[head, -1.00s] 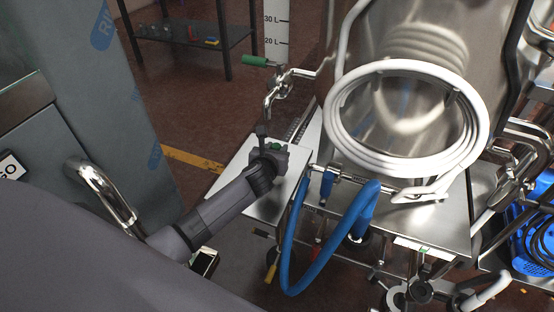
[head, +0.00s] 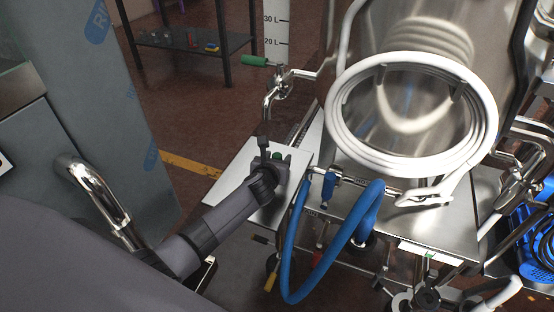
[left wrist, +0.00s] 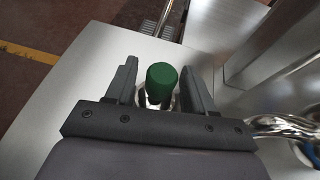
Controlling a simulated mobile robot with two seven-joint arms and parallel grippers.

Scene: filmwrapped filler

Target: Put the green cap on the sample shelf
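The green cap (left wrist: 162,77) stands between the two fingers of my left gripper (left wrist: 159,85) in the left wrist view. A shiny metal piece shows under it. The fingers are open, with a narrow gap on each side of the cap. In the head view, my left gripper (head: 269,150) is over the steel platform (head: 231,184), and a bit of the green cap (head: 277,156) shows beside a dark finger. A dark shelf unit (head: 180,40) stands at the back left; I cannot tell whether it is the sample shelf. My right gripper is not in view.
A steel tank (head: 410,40) with a coiled white hose (head: 345,120) stands right of the gripper. A blue hose (head: 288,245) loops in front. Open floor (head: 175,110) lies toward the shelf unit.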

